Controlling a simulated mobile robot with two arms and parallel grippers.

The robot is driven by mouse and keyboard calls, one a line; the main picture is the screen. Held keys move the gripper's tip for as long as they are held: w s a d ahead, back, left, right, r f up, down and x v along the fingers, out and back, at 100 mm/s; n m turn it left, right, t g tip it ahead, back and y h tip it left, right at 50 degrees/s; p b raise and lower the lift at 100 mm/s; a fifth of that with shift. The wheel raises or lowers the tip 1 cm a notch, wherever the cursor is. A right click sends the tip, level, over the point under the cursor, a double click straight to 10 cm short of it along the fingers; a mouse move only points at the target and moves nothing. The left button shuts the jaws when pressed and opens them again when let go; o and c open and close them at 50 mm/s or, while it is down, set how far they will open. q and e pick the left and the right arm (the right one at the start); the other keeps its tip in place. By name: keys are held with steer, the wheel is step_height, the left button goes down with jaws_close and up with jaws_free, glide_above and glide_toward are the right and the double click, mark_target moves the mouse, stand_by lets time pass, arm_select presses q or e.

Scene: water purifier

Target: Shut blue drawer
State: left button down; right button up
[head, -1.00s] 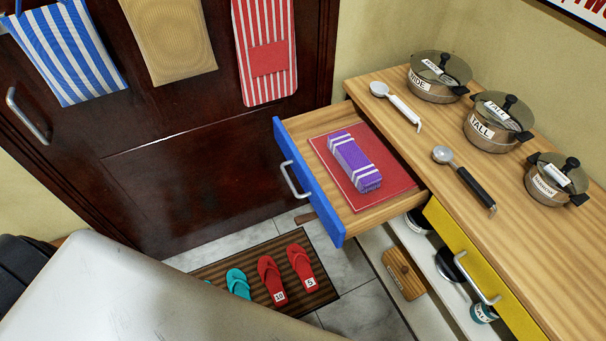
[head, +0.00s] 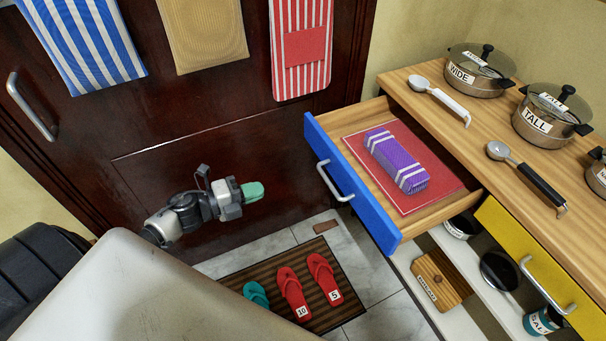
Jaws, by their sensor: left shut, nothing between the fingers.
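The blue drawer (head: 352,182) is pulled well out of the wooden counter, with a silver bar handle (head: 335,182) on its front. Inside it a purple striped bundle (head: 398,160) lies on a red mat (head: 434,190). My left gripper (head: 253,191), with green fingertips, is shut and empty. It appears to the left of the drawer front, in front of the dark door, apart from the handle. My right gripper is not in view.
The yellow drawer (head: 530,258) beside it is closed. Lidded pots and two scoops stand or lie on the countertop (head: 440,110). Flip-flops lie on a striped floor mat (head: 349,303). A pale surface (head: 130,290) fills the lower left.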

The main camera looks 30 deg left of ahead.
arm_select(q)
steer(key=r+p+x, duration=0.1)
steer(key=x, duration=1.2)
steer(key=shift+w+d+r, duration=0.3)
steer(key=shift+w+d, duration=0.05)
steer(key=shift+w, duration=0.05)
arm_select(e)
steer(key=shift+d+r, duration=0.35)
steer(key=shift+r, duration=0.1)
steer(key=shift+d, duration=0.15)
